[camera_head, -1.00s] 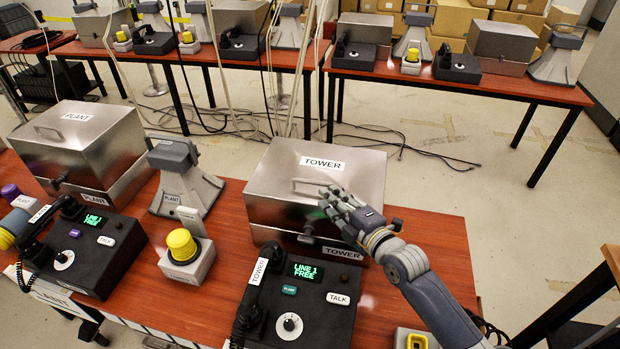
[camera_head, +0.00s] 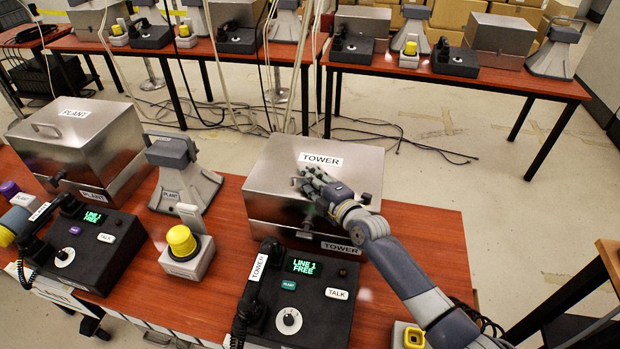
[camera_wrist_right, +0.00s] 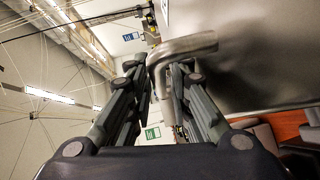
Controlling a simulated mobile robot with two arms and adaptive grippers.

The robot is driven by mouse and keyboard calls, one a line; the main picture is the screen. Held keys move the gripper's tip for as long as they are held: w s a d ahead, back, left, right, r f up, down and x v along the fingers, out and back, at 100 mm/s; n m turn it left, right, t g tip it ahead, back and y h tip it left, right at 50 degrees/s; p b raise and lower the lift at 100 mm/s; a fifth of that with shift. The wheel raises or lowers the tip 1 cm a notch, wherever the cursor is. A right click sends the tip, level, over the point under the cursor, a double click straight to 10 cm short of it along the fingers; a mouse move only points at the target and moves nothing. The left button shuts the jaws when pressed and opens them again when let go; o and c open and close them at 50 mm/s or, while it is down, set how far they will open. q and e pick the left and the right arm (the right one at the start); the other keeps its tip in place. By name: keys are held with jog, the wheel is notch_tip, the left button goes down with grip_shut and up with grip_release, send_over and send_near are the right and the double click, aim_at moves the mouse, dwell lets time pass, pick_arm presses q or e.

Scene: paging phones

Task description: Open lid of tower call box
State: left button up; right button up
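The tower call box (camera_head: 262,187) is a metal box on the red table, labelled TOWER on its lid and front. Its lid (camera_head: 355,165) looks closed. My right gripper (camera_head: 312,182) is over the lid, at its handle, and covers most of that handle. In the right wrist view, the bent metal handle (camera_wrist_right: 190,47) runs between the fingers of my right gripper (camera_wrist_right: 160,85), one end passing down between them. The fingers are close to the handle on both sides; whether they press on it is unclear.
A black tower phone (camera_head: 305,305) and a yellow-topped button box (camera_head: 183,255) stand in front. A grey speaker (camera_head: 182,180) and the plant call box (camera_head: 75,145) are to the left. More phone tables stand behind, across open floor.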

grip_shut()
jog(key=shift+w+d+r+p, duration=0.1)
jog(key=shift+w+r+p, duration=0.1)
jog(key=shift+r, duration=0.2)
jog(key=shift+w+d+r+p, duration=0.1)
jog(key=shift+w+r+p, duration=0.1)
jog(key=shift+r, duration=0.2)
jog(key=shift+m+g+h, duration=0.3)
jog(key=shift+m+g, duration=0.5)
jog(key=w+r, duration=0.2)
jog(key=w+d+r, duration=0.1)
jog(key=shift+w+d+r, duration=0.1)
jog(key=shift+w+r, duration=0.25)
pick_arm(q)
notch_tip(320, 180, down, 8)
jog(key=b, duration=0.8)
jog(key=shift+s+b, duration=0.2)
jog(key=shift+b, duration=0.2)
pick_arm(e)
jog(key=w+d+r+m+g, duration=0.2)
jog(key=w+r, duration=0.3)
jog(key=w, duration=0.3)
jog(key=shift+w+d+g, duration=0.25)
jog(key=shift+d+g, duration=0.05)
jog(key=shift+g, duration=0.5)
pick_arm(q)
jog(key=shift+c, duration=0.6)
